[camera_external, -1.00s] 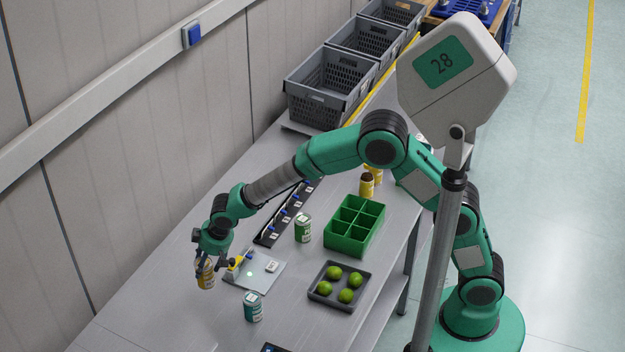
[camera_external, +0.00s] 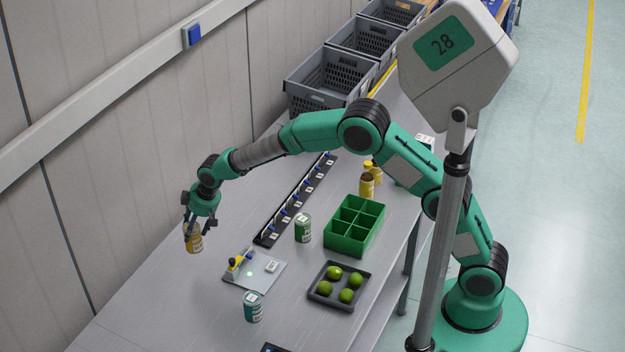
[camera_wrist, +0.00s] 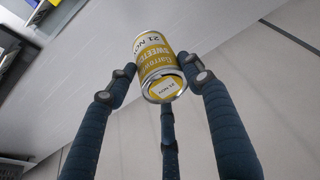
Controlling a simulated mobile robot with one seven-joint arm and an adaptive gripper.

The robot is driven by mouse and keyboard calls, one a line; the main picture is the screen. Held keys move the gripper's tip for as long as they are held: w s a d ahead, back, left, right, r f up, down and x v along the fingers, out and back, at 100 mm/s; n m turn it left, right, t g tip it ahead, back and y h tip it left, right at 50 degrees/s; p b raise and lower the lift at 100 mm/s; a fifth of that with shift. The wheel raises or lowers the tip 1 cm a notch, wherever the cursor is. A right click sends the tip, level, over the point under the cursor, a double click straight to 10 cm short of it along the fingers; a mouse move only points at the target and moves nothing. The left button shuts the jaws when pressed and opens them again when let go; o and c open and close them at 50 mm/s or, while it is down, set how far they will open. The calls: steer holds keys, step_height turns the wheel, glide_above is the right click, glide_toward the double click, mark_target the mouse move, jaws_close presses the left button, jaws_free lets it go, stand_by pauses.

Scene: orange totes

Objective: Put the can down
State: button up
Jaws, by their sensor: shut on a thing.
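A yellow can (camera_external: 194,240) with a white label is in my gripper (camera_external: 198,222), near the wall at the left of the table (camera_external: 180,318). In the wrist view my gripper (camera_wrist: 160,85) has its fingers on both sides of the can (camera_wrist: 158,62), with a third finger below it. The can looks raised above the table in the external view; how high I cannot tell. A teal can (camera_external: 252,307) and a green can (camera_external: 303,228) stand upright on the table.
A flat plate with a yellow device (camera_external: 262,268) lies right of my gripper. Also on the table are a black tray of limes (camera_external: 324,297), a green divided box (camera_external: 352,240), a dark strip with hooks (camera_external: 290,213) and yellow bottles (camera_external: 367,184). The front left table is clear.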

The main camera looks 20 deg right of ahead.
mark_target(197, 249)
steer(key=shift+f+b, duration=0.35)
steer(key=shift+f, duration=2.65)
steer(key=shift+f, duration=0.1)
steer(key=shift+f, duration=1.8)
steer(key=shift+f+b, duration=0.15)
steer(key=shift+b, duration=0.15)
steer(key=o, duration=1.5)
steer(key=shift+c, duration=0.2)
steer(key=p+v, duration=0.1)
steer(key=v, duration=1.1)
